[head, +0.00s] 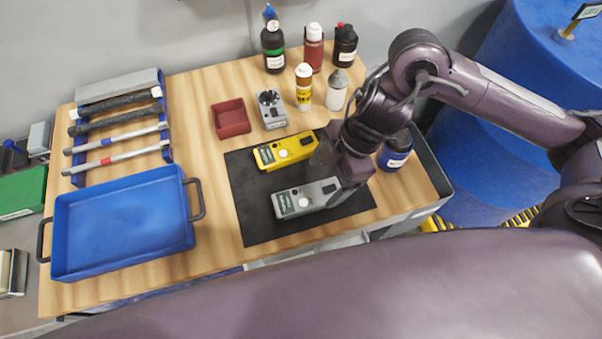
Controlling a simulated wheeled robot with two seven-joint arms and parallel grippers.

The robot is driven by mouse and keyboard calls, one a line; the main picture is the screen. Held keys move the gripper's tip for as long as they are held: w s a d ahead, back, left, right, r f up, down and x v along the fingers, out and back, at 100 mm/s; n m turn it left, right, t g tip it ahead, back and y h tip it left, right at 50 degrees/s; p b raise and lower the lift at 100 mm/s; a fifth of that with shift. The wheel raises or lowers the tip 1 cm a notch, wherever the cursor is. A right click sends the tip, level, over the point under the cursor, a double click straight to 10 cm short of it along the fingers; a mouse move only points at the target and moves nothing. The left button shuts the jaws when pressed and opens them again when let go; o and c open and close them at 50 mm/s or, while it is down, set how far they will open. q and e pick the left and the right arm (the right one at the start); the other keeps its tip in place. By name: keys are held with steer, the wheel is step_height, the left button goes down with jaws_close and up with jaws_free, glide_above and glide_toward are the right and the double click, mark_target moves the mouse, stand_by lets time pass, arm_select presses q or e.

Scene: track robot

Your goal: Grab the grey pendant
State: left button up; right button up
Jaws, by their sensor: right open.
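The grey pendant (304,199) lies on a black mat (256,222) on the wooden table. It has a round white button and a small label at its left end. A yellow pendant (283,152) lies just behind it on the same mat. My right gripper (338,172) comes down from the right over the right ends of the two pendants. It is open, with one finger by the yellow pendant's end and the other by the grey pendant's right end. The arm hides those ends, and I cannot tell whether the fingers touch. My left gripper is not in view.
A blue tray (70,232) is at the left. Behind it is a rack of tubes (118,137). A red bin (231,118), a grey device (271,110) and several bottles (304,87) stand behind the mat. A blue-labelled container (396,158) stands close right of my gripper.

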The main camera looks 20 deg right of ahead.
mark_target(309, 195)
steer(key=shift+w+f, duration=0.2)
steer(key=shift+f, duration=0.1)
steer(key=x, duration=0.3)
steer(key=shift+s+a+f, duration=0.15)
steer(key=shift+s+a, duration=0.05)
steer(key=shift+s, duration=0.1)
steer(key=x, duration=0.2)
steer(key=shift+w+f, duration=0.3)
steer(key=shift+f, duration=0.1)
steer(key=shift+a+f, duration=0.2)
steer(key=shift+f, duration=0.2)
steer(key=c, duration=1.3)
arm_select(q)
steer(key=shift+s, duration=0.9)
arm_select(e)
steer(key=shift+c, duration=0.2)
